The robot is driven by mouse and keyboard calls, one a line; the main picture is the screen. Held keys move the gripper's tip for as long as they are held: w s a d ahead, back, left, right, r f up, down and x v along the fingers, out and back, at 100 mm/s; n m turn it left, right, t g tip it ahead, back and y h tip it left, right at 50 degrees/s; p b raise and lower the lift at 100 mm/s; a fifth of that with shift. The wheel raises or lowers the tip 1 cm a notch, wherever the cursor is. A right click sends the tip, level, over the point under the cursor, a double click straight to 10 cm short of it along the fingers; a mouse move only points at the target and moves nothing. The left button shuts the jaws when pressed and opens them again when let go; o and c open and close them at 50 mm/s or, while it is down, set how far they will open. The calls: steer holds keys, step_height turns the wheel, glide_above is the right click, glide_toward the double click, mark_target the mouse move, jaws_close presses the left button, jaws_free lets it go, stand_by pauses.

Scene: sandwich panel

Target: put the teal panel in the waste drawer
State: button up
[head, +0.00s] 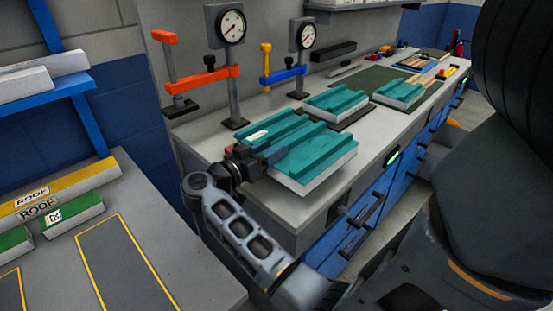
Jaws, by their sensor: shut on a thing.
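My gripper (262,156) is at the near left end of the workbench, shut on the edge of a teal ribbed panel (318,152) with a pale underside. The held panel is roughly level at the bench's front edge; I cannot tell whether it touches the bench. Another teal piece (272,131) with a white label shows just behind it, partly hidden. Two more teal panels lie farther along the bench, one on a dark pad (335,101) and one on a green mat (398,93). Blue drawers (382,188) line the bench front; I cannot tell which is the waste drawer.
Two dial gauges (231,26) (307,36) on posts, an orange clamp (203,78) and a blue clamp (283,75) stand behind the panels. A grey table (180,262) with panels labelled ROOF (60,195) is at left. My arm covers the lower right.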

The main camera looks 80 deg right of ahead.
steer(key=shift+f, duration=2.5)
steer(key=o, duration=1.3)
steer(key=shift+f, duration=0.1)
steer(key=b+v, duration=0.2)
steer(key=v, duration=0.9)
steer(key=shift+w+a, duration=0.2)
steer(key=shift+a, duration=0.2)
